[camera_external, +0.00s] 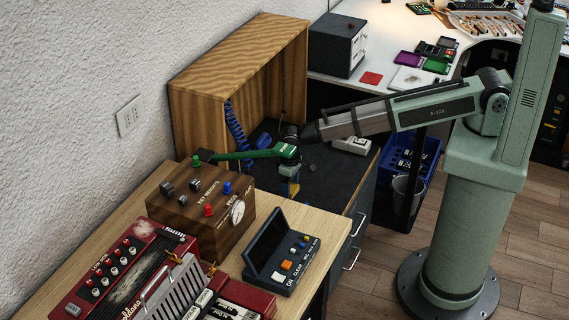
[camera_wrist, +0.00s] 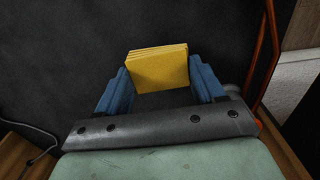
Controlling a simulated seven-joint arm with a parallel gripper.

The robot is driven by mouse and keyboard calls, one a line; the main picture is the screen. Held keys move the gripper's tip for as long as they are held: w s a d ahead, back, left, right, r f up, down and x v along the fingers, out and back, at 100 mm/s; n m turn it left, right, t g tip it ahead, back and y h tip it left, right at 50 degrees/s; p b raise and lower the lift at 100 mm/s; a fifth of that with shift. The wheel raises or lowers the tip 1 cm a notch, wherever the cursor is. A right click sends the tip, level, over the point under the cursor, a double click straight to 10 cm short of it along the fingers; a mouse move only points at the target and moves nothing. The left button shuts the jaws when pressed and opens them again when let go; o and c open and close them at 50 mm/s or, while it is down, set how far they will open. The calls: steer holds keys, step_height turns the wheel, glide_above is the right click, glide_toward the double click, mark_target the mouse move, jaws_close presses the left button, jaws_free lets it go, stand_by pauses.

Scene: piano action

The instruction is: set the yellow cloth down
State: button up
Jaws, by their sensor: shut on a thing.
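The yellow cloth (camera_wrist: 158,68) is a small folded stack with several layers, seen between the two blue fingers in the wrist view. My gripper (camera_external: 290,178) is shut on it and points down over the dark mat (camera_external: 325,190) inside the wooden-walled bay. In the external view only a small patch of the cloth (camera_external: 294,189) shows at the fingertips. I cannot tell whether the cloth touches the mat or hangs just above it.
A wooden panel box (camera_external: 240,80) walls the bay at the back left. A pale device (camera_external: 351,145) sits on the mat to the right. A wooden control box (camera_external: 205,215) and a dark console (camera_external: 290,250) stand in front. A blue bin (camera_external: 424,165) is beyond the mat's right edge.

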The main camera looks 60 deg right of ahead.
mark_target(291, 188)
steer(key=shift+f, duration=1.6)
steer(key=shift+f, duration=0.15)
steer(key=o, duration=1)
step_height(291, 188, up, 12)
